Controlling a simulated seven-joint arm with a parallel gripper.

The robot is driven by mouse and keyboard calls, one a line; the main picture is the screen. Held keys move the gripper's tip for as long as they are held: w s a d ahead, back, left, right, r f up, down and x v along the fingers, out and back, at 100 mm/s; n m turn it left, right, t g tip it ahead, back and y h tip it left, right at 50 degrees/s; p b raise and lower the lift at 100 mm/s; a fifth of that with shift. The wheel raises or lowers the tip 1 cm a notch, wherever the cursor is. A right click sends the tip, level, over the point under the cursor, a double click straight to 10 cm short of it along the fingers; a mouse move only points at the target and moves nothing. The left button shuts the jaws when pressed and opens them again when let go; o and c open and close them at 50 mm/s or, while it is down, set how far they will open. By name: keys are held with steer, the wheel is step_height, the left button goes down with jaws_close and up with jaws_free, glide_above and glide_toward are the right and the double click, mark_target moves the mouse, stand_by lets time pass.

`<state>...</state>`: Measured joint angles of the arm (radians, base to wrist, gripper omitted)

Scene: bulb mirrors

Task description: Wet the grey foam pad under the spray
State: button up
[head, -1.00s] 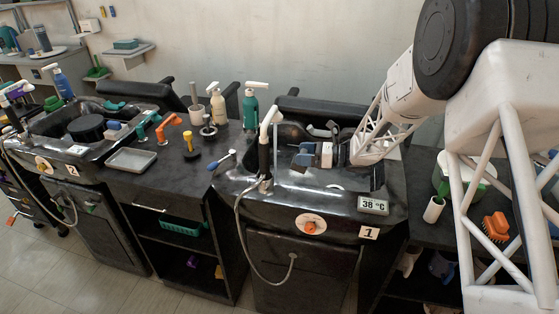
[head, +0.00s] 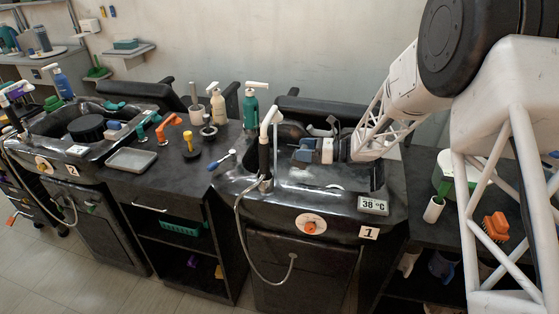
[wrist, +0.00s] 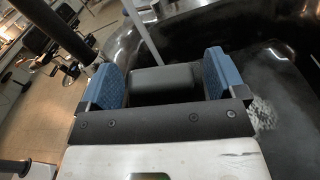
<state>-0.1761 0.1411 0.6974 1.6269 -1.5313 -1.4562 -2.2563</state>
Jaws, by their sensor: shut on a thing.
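My gripper shows in the wrist view (wrist: 163,82) with two blue-padded fingers closed on a dark grey block, the grey foam pad (wrist: 162,79). In the head view my gripper (head: 304,154) is over the right-hand black basin, marked 1 (head: 230,183); the pad cannot be made out clearly there. A white spray head (head: 271,117) on a black handle stands upright at this basin's left side. In the wrist view a pale, foamy-looking wet patch (wrist: 264,114) lies in the basin to the right of the gripper, with haze around it. Whether water touches the pad cannot be told.
A display reading 38 °C (head: 373,206) and an orange knob (head: 310,227) are on the basin's front. A hose (head: 243,235) loops down in front. Bottles (head: 250,108) and a grey tray (head: 131,160) stand to the left. An orange brush (head: 496,227) lies at right.

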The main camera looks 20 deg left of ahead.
mark_target(305, 148)
steer(key=shift+r, duration=1.65)
